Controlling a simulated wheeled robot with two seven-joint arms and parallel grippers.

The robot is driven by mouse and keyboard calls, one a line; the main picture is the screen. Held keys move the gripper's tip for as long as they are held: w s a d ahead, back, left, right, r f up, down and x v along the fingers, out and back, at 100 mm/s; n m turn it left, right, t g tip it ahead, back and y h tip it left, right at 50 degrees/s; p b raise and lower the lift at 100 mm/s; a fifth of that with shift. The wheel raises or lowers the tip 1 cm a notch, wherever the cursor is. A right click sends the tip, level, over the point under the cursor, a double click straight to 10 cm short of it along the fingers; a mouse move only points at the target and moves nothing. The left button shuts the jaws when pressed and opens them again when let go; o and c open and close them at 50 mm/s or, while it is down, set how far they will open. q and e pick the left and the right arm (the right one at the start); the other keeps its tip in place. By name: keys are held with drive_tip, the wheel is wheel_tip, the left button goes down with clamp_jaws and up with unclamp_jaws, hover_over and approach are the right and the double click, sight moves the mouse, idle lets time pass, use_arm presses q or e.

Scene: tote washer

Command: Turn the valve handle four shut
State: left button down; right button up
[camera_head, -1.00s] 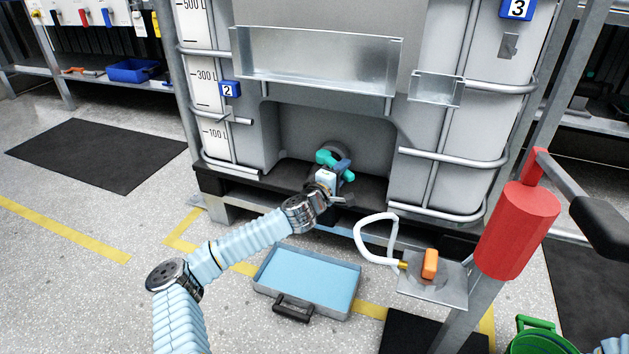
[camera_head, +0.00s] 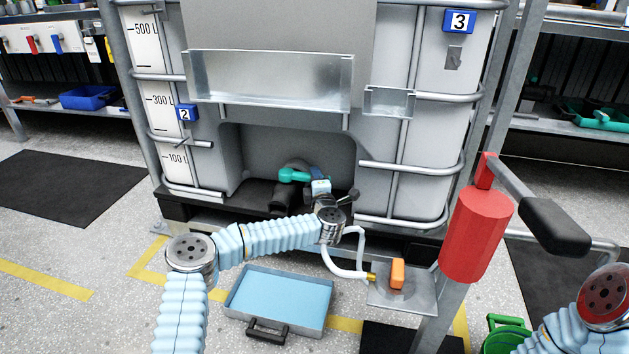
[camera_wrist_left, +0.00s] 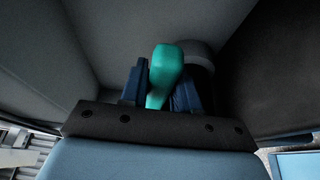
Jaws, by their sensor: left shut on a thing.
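The teal valve handle (camera_head: 292,175) sits on the dark valve (camera_head: 283,196) in the recess at the bottom of the large grey tank. My left gripper (camera_head: 314,179) is at the handle's right end and is shut on it. In the left wrist view, the teal handle (camera_wrist_left: 164,77) stands between the two dark blue fingers of my left gripper (camera_wrist_left: 160,90). No number on the handle is legible. My right arm shows at the lower right edge of the head view, but its gripper is out of the picture.
A shallow tray of blue liquid (camera_head: 281,298) lies on the floor below the tank. A plate with an orange handle (camera_head: 397,273) and a white hose (camera_head: 345,262) is beside it. A red cylinder with a black-gripped lever (camera_head: 476,235) stands at the right. A green bucket (camera_head: 508,335) is below.

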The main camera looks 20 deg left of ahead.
use_arm(q)
drive_tip(key=shift+a+r, duration=0.1)
drive_tip(key=shift+a, duration=0.1)
drive_tip(key=c, duration=0.9)
unclamp_jaws()
drive_tip(key=shift+w, duration=0.1)
drive_tip(key=shift+d, duration=0.1)
drive_tip(key=shift+d, duration=0.1)
drive_tip(key=p+v, duration=0.1)
drive_tip(key=v, duration=1.2)
drive_tip(key=shift+s+d+p, duration=0.15)
drive_tip(key=shift+s+p, duration=0.15)
drive_tip(key=shift+s, duration=0.05)
